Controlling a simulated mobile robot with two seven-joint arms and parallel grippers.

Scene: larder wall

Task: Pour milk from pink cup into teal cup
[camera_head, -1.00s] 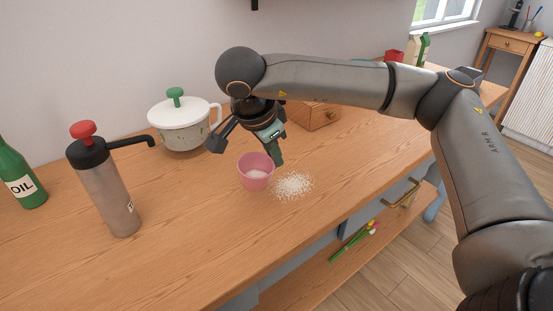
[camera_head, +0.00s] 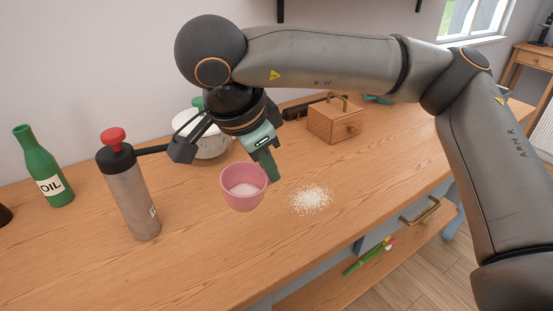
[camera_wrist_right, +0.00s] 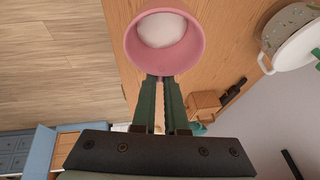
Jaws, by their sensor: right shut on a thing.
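The pink cup (camera_head: 243,190) holds white milk (camera_head: 244,189) and looks upright, seemingly lifted above the wooden counter. My right gripper (camera_head: 269,170) is shut on the right side of its rim. In the right wrist view the two green fingers (camera_wrist_right: 160,82) pinch the edge of the pink cup (camera_wrist_right: 163,55), with the milk (camera_wrist_right: 161,30) inside. A teal thing (camera_head: 378,99) shows at the back beyond the wooden box, partly hidden by my right arm; I cannot tell for sure that it is the teal cup. My left gripper is out of view.
White grains (camera_head: 311,199) lie in a heap on the counter (camera_head: 225,260). A grey bottle with a red knob (camera_head: 132,195), a green oil bottle (camera_head: 46,170), a white lidded pot (camera_head: 212,146) and a wooden box (camera_head: 334,122) stand around. The front middle is clear.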

